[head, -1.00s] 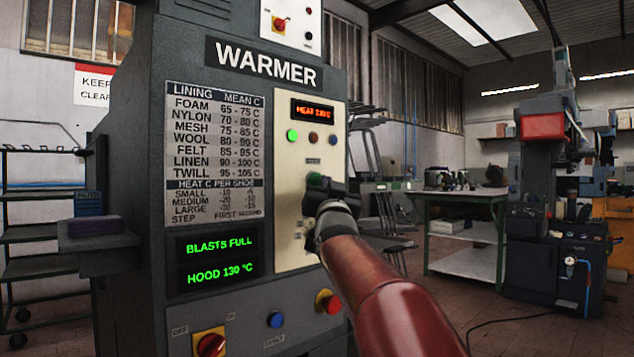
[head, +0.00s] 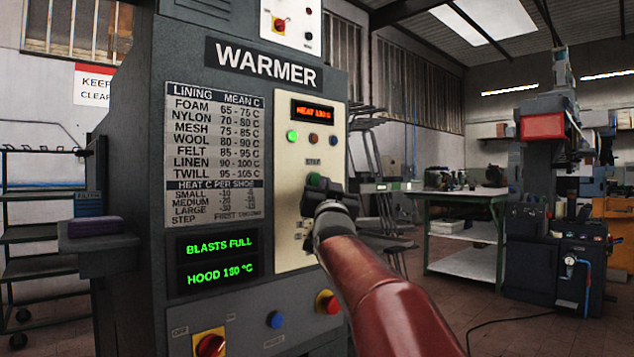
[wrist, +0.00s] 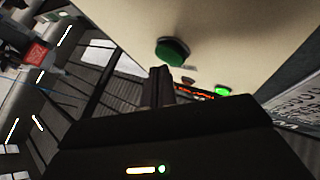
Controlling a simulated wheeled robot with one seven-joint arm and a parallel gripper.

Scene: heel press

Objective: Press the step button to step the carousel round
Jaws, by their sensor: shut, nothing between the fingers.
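The step button (head: 314,179) is a green round button under a small STEP label on the cream panel of the warmer. It also shows in the wrist view as a green cap (wrist: 172,51) standing out from the panel. My gripper (head: 319,188) is shut and empty, just in front of the button and partly covering it. In the wrist view my shut fingers (wrist: 160,74) end close beside the lower edge of the cap. I cannot tell whether they touch it. I cannot make out the carousel.
Lower down are a blue button (head: 275,320), a red button on yellow (head: 328,302) and a red knob (head: 211,345). A purple pad (head: 95,227) sits on the left ledge.

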